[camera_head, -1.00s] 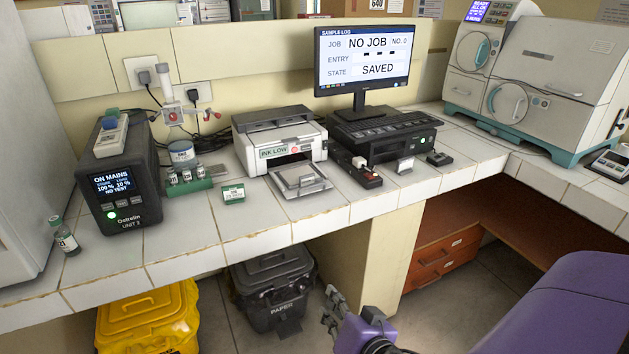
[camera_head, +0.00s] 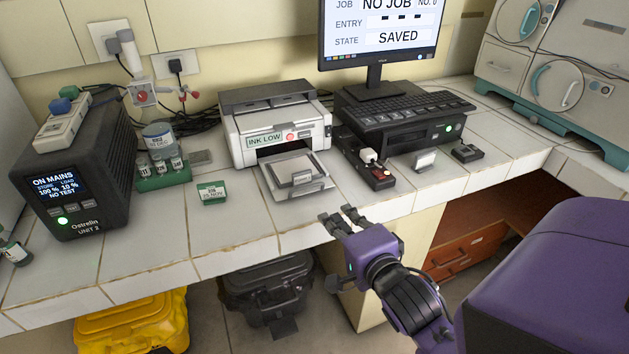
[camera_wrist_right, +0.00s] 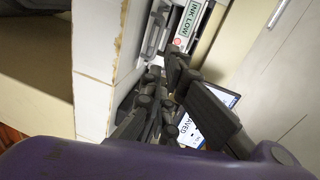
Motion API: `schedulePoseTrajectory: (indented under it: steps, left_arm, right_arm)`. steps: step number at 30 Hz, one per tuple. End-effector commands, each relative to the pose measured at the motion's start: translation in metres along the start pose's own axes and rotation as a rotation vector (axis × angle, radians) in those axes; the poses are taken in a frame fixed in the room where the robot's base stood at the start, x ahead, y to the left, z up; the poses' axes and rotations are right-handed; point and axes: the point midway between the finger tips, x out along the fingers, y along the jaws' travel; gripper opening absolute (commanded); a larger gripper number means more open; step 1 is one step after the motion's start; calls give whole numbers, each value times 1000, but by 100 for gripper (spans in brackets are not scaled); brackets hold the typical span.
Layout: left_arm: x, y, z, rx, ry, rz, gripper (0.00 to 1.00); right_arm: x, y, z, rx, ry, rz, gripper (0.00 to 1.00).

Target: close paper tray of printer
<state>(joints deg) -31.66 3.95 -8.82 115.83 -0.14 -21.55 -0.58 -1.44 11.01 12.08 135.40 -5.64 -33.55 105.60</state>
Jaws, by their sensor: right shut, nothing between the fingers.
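The printer (camera_head: 280,128) stands on the tiled counter, white and grey with an "INK LOW" label. Its paper tray (camera_head: 290,178) is pulled out at the front and reaches toward the counter's front edge. My right gripper (camera_head: 342,218) is shut and empty, in front of the counter's edge and just right of the tray, apart from it. In the right wrist view the dark fingers (camera_wrist_right: 160,95) show, with the printer's label (camera_wrist_right: 190,16) beyond them and part of the tray at the top. My left gripper is not in view.
A black power strip with a white plug (camera_head: 370,168) lies right of the tray, beside a black keyboard unit (camera_head: 403,118). A small green-and-white box (camera_head: 212,192) lies to the left. The counter strip (camera_head: 250,225) before the tray is bare.

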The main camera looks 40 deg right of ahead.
Motion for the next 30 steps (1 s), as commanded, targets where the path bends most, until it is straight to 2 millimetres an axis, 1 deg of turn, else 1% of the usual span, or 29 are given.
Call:
schedulePoseTrajectory:
  steps: [3,5,8,12,21,25,30]
  left_arm:
    - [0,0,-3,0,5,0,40]
    - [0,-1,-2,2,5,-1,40]
    - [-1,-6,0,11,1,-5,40]
    - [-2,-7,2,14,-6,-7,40]
    - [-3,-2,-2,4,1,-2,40]
    - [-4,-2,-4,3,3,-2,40]
    - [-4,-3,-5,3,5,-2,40]
  right_arm:
    - [1,2,0,81,1,6,0]
    - [3,2,0,94,0,6,0]
    - [13,2,1,97,-1,5,0]
    - [39,1,0,92,-1,5,0]
    - [103,1,0,92,0,4,0]
    - [123,2,0,91,1,5,0]
    - [137,3,0,92,1,6,0]
